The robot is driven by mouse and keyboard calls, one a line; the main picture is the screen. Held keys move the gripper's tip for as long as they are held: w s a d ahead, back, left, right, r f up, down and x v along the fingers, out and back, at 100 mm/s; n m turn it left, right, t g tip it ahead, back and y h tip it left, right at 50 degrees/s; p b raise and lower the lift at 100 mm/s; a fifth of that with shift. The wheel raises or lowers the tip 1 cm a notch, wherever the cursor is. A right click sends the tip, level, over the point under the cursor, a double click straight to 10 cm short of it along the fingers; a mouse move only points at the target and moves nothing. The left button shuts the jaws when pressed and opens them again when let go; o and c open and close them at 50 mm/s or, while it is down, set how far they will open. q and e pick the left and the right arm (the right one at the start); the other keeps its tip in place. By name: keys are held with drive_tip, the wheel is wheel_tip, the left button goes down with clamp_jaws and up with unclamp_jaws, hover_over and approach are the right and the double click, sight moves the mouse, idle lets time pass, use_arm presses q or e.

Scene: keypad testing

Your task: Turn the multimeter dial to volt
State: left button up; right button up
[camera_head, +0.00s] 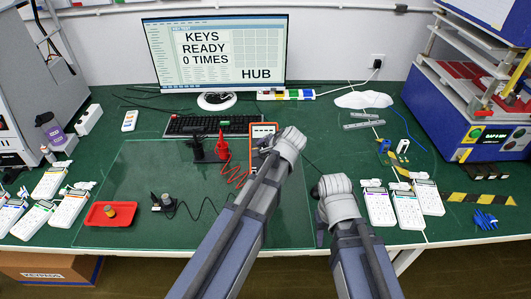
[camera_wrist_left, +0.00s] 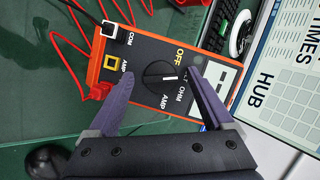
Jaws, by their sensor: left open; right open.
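The orange-rimmed multimeter (camera_head: 262,130) stands in front of the keyboard, partly hidden by my left wrist in the head view. In the left wrist view the multimeter (camera_wrist_left: 130,45) has a dark face with a round dial (camera_wrist_left: 158,78). The dial's white mark points right, between the OFF and OHM labels; a label there is mostly covered by a finger. My left gripper (camera_wrist_left: 158,82) is open, its purple fingers on either side of the dial; contact cannot be told. My right gripper (camera_head: 320,222) hangs over the mat's right part, its fingers mostly hidden by its wrist.
A red probe and coiled lead (camera_head: 223,150) and a black stand (camera_head: 198,148) are left of the multimeter. A keyboard (camera_head: 205,125) and monitor (camera_head: 215,50) are behind. A red tray (camera_head: 92,218) lies left; several keypads (camera_head: 378,208) lie right.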

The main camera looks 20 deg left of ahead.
use_arm(q)
drive_tip(key=p+v, duration=0.5)
drive_tip(key=v, duration=0.2)
drive_tip(key=shift+s+d+r+p, duration=0.2)
drive_tip(key=shift+s+r+p, duration=0.1)
drive_tip(key=shift+p, duration=0.1)
drive_tip(key=shift+w, duration=0.1)
